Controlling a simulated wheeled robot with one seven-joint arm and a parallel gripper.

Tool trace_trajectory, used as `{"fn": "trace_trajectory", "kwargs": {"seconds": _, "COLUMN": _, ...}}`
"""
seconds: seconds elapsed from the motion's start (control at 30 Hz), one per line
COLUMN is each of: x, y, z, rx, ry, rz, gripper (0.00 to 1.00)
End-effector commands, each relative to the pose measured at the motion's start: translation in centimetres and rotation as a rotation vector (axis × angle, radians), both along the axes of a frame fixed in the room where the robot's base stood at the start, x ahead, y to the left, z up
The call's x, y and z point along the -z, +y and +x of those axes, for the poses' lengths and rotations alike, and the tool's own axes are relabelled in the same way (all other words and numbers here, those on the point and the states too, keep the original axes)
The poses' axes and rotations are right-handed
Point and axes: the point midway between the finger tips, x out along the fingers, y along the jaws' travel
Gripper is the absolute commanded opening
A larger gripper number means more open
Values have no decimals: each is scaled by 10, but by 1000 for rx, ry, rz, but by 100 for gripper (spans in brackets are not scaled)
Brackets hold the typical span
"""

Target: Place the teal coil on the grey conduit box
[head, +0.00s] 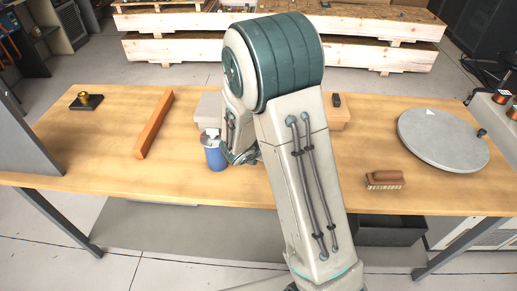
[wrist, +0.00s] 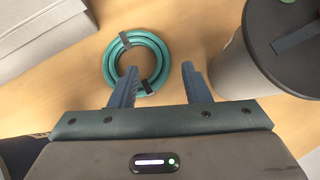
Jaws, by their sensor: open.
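The teal coil (wrist: 111,64) lies flat on the wooden table in the wrist view, with dark bands around its ring. In the head view my arm hides it. My gripper (wrist: 160,69) is open above it, with the coil left of centre. The left finger overlaps the near part of the ring in the picture; the right finger is clear of it. I cannot tell the height above the coil. The light grey conduit box (wrist: 38,28) is at the upper left of the wrist view. It shows partly behind my arm in the head view (head: 207,106).
A blue canister (head: 215,156) stands left of my gripper. A grey cylinder with a dark top (wrist: 290,45) is close on the right. An orange bar (head: 154,124), a brush (head: 384,179) and a round grey plate (head: 443,139) lie farther off. The table's left part has free room.

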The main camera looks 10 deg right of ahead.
Motion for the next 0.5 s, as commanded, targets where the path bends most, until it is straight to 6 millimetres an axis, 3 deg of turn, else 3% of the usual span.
{"fn": "trace_trajectory", "kwargs": {"seconds": 0.23, "x": 22, "y": -16, "z": 17, "rx": 4, "ry": 1, "rz": 0, "gripper": 43}}
{"fn": "trace_trajectory", "kwargs": {"seconds": 0.5, "x": 25, "y": -18, "z": 20, "rx": 1, "ry": 0, "rz": 1, "gripper": 43}}
